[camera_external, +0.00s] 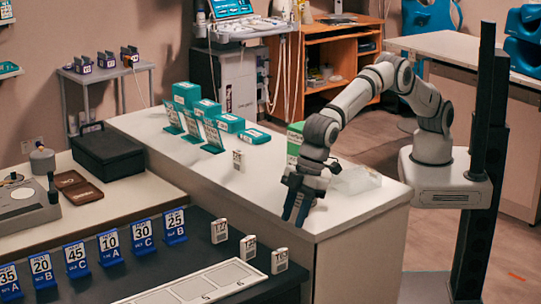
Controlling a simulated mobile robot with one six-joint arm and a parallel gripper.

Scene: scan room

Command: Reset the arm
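My gripper (297,212) hangs down over the front end of the white counter (345,215), near its edge. My arm reaches left from its column mount and bends down to the wrist. The dark fingers point downward. From this angle I cannot tell whether they are apart or closed, and I see nothing clearly held in them. A green and white box (294,143) stands behind the wrist, partly hidden by my arm. A clear tray (355,179) lies on the counter just right of the gripper.
Green boxes (207,108) and leaning green stands (212,136) fill the counter's far part, with a small white tag (238,160) nearby. On the lower black table (195,255) are blue number signs (110,247), white tags (279,260) and a white slotted panel (200,288).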

